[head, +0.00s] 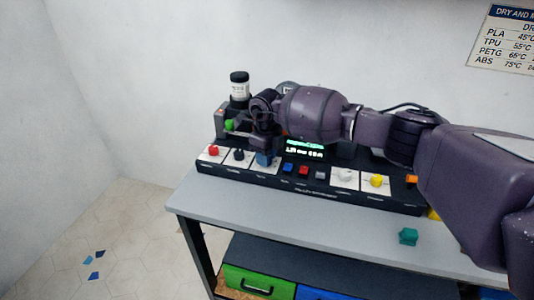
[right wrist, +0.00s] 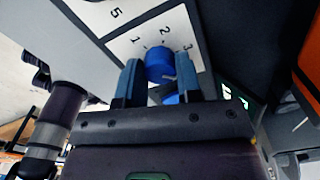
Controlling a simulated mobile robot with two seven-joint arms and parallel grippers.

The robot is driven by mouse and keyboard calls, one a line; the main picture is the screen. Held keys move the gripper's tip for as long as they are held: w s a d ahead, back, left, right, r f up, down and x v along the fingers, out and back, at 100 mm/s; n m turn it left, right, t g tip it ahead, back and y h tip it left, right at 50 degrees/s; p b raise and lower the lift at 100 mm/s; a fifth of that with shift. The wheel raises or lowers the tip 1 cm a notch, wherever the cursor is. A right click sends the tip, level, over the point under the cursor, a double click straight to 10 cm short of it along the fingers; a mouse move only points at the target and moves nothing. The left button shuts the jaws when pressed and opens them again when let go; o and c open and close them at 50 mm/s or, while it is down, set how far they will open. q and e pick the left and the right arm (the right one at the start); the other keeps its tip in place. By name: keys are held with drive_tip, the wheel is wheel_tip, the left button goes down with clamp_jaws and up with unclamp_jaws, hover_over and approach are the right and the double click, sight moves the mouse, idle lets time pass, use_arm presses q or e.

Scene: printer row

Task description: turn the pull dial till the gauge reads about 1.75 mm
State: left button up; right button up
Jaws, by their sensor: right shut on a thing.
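The pull dial (right wrist: 160,64) is a blue round knob on a white plate marked 1, 2 and 3 in the right wrist view. My right gripper (right wrist: 159,72) has one finger on each side of the knob and is shut on it. In the head view my right gripper (head: 265,152) reaches down to the panel and mostly hides the dial. The gauge display (head: 305,149) is lit beside it, with a green line above white digits. The reading seems to start with 1; the other digits are too small to be sure of. My left gripper is not in view.
The black panel (head: 320,192) also carries a red knob (head: 213,150), a black knob (head: 238,154), a white knob (head: 345,175) and a yellow knob (head: 376,181). A teal object (head: 408,236) lies on the grey table (head: 290,218). The table's front left is clear.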

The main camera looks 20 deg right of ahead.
drive_tip(key=shift+r+m+p, duration=0.15)
drive_tip(key=shift+m+p, duration=0.25)
drive_tip(key=shift+m, duration=0.7)
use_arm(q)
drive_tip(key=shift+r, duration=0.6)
use_arm(e)
drive_tip(key=shift+m, duration=0.3)
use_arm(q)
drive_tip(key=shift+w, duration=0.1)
use_arm(e)
drive_tip(key=o, duration=0.9)
drive_tip(key=shift+o, duration=0.2)
